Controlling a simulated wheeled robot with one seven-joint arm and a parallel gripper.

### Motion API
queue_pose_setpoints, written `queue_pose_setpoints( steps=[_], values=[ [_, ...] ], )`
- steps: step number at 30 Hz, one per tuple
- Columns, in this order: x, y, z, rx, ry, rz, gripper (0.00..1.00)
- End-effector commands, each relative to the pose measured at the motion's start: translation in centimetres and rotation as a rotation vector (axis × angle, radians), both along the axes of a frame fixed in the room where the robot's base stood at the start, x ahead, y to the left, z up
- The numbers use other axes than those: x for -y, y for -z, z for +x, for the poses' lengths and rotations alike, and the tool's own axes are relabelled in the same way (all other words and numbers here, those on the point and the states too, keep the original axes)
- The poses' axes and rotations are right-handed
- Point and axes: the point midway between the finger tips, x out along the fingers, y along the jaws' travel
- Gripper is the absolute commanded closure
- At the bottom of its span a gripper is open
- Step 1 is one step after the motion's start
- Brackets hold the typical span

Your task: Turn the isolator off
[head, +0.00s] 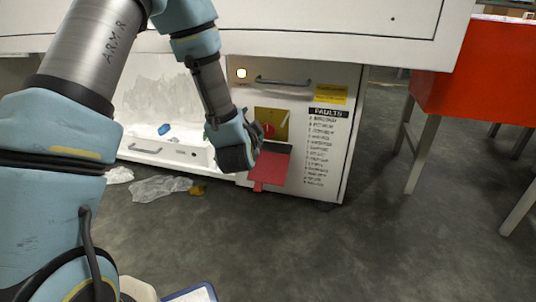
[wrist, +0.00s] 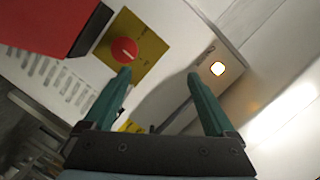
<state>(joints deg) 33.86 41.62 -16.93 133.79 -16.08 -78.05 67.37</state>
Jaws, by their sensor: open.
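The isolator is a round red knob with a pale line across it, on a yellow plate. In the wrist view the knob (wrist: 125,51) is at the upper middle, left of the fingertips, on its yellow plate (wrist: 150,45). In the head view the knob (head: 268,130) shows small, partly beside my gripper, on the yellow plate (head: 280,115). A red cover flap (head: 272,168) hangs open below it; it also shows at the upper left of the wrist view (wrist: 45,22). My gripper (wrist: 162,78) is open and empty, its green fingers apart. The fingertips are largely hidden in the head view.
A lit white lamp (head: 241,73) and a bar handle (head: 283,82) are above the plate. A printed "FAULTS" list (head: 324,145) is to its right. A red table (head: 475,70) stands at right. Crumpled plastic (head: 160,187) lies on the floor.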

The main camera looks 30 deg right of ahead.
Motion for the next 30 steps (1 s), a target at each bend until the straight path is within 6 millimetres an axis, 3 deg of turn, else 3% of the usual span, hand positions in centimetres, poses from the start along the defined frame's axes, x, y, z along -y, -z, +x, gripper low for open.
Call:
queue_pose_setpoints(
  steps=[1, 8, 13, 17, 30],
  values=[
    [0.7, 3.3, -0.5, 0.034, 0.008, 0.004, 0.1],
    [2.5, 7.0, -2.1, 0.17, 0.012, 0.023, 0.1],
    [2.9, 7.5, -2.4, 0.208, 0.009, 0.026, 0.1],
    [3.4, 7.5, -1.5, 0.212, 0.006, 0.027, 0.1],
    [7.4, 7.6, 5.0, 0.21, 0.006, 0.025, 0.1]
  ],
)
